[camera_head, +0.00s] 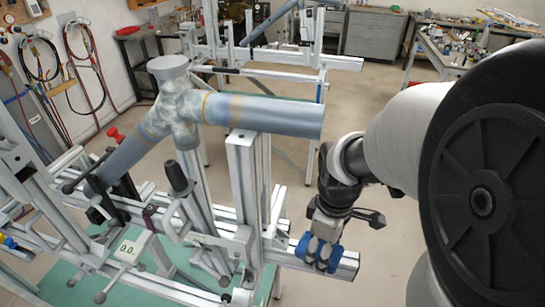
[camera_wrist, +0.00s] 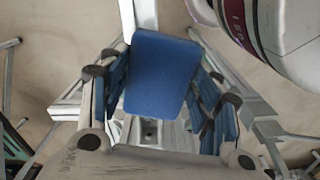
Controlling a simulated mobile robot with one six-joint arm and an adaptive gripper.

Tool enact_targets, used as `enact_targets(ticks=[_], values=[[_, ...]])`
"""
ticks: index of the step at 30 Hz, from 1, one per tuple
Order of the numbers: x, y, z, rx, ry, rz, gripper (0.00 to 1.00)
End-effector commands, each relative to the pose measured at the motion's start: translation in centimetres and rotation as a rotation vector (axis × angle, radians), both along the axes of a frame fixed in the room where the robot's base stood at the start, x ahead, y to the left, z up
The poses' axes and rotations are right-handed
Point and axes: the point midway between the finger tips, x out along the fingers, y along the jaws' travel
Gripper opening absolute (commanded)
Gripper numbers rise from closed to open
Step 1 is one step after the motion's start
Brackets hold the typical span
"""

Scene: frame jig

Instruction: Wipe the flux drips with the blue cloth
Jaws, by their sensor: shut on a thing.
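The blue cloth (camera_wrist: 162,72) looks like a folded pad between the fingers of my gripper (camera_wrist: 160,95) in the wrist view. My gripper is shut on it; more blue shows along both fingers. In the head view, my gripper (camera_head: 320,250) hangs low at the right end of the jig, with the blue cloth partly visible at its tip. A blue-grey tube frame (camera_head: 265,114) sits above and to the left of the gripper, apart from it. Its joint (camera_head: 180,108) has pale, blotchy patches and yellow-brown bands. I cannot tell which marks are flux drips.
The aluminium jig (camera_head: 243,185) has upright posts, clamps and black handles (camera_head: 178,178) below the tube. Another frame stand (camera_head: 290,58) and a workbench (camera_head: 440,58) stand behind. Floor shows between.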

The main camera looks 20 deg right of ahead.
Motion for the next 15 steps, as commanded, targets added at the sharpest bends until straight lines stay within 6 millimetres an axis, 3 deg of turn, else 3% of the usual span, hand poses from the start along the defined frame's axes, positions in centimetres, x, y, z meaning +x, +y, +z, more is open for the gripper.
enact_targets(ticks=[15], values=[[0.01, 0.01, -0.31, 0.000, 0.000, 0.000, 0.34]])
